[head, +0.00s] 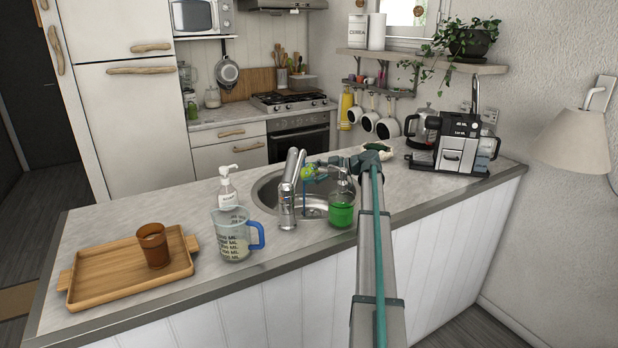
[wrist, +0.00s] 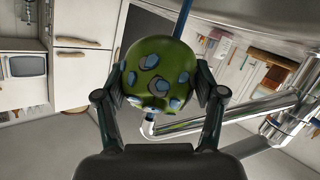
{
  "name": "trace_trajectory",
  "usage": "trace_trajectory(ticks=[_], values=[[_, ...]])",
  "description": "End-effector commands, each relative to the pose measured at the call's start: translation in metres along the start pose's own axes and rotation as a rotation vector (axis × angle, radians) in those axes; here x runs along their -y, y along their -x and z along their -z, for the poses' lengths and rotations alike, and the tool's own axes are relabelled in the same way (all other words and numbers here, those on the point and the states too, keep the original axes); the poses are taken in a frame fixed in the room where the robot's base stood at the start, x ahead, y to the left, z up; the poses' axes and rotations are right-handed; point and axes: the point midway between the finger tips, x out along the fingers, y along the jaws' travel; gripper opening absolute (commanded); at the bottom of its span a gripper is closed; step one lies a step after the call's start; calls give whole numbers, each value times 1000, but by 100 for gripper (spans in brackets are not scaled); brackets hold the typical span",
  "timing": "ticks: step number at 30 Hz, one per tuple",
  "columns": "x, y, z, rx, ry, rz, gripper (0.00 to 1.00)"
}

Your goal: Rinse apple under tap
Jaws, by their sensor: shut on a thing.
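A green apple (wrist: 160,72) with blue-grey patches is held between the two fingers of my gripper (wrist: 160,88). In the head view the apple (head: 307,172) is small and partly hidden, beside the chrome tap (head: 287,192) and over the sink (head: 265,190). My gripper (head: 318,172) reaches in there from the right. In the wrist view the tap's spout (wrist: 190,126) ends close to the apple's lower edge. A blue strip (wrist: 184,14) shows beyond the apple, and blue shows below it in the head view; it looks like running water.
A green soap bottle (head: 341,212) stands right of the tap, and a white pump bottle (head: 227,186) to the left. A measuring jug (head: 232,236) and a wooden tray (head: 90,285) with a brown cup (head: 153,246) stand farther left. A coffee machine (head: 460,143) stands right.

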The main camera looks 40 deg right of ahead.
Motion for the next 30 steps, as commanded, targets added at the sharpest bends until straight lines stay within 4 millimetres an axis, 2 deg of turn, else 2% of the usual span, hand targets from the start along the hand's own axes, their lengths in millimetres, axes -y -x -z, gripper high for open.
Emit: trace_trajectory(ticks=[11, 22, 30], values=[[-3, 0, -1, -1, 0, 0, 29], [7, 0, 1, -1, 1, 0, 29], [8, 0, 3, -1, 1, 0, 29]])
